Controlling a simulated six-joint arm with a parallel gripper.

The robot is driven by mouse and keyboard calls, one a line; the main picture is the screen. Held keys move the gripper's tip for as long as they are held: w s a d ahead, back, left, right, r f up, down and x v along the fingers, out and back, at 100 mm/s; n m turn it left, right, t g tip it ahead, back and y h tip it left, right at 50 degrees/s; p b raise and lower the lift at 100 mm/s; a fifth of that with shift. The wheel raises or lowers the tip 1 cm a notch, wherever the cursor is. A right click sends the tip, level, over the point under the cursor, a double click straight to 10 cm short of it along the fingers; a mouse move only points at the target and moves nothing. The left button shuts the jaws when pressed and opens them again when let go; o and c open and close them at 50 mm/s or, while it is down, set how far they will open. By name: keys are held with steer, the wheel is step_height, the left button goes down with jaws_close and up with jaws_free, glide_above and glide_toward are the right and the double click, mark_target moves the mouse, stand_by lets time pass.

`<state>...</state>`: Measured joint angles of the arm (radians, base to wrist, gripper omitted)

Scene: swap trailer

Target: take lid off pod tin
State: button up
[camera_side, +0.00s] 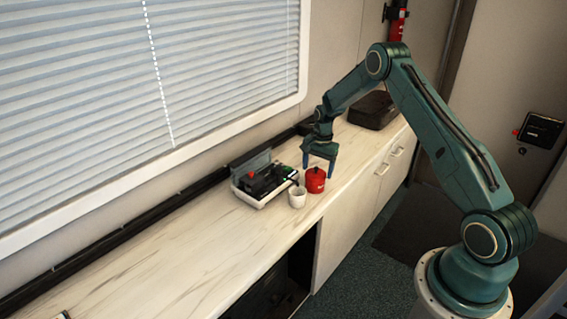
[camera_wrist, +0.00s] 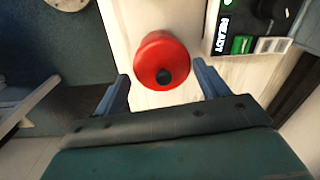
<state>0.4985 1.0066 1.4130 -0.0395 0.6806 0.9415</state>
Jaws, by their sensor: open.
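The red pod tin (camera_side: 315,182) stands upright on the counter near its front edge, with its lid on and a dark knob on top. In the wrist view the red lid (camera_wrist: 160,50) with its dark round knob (camera_wrist: 164,77) lies ahead of the jaws. My gripper (camera_side: 319,163) is just above the tin in the side view. In the wrist view my gripper (camera_wrist: 165,84) is open, with one blue finger on each side of the knob's line and nothing between them. The tin's lower body is mostly hidden by the lid in the wrist view.
A white cup (camera_side: 297,197) stands beside the tin on its left. A black case (camera_side: 372,110) lies farther back.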

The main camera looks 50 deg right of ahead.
mark_target(317, 168)
steer(key=c, duration=1.5)
steer(key=shift+f, duration=0.1)
steer(key=shift+r, duration=0.55)
jaws_close()
step_height(317, 168, up, 19)
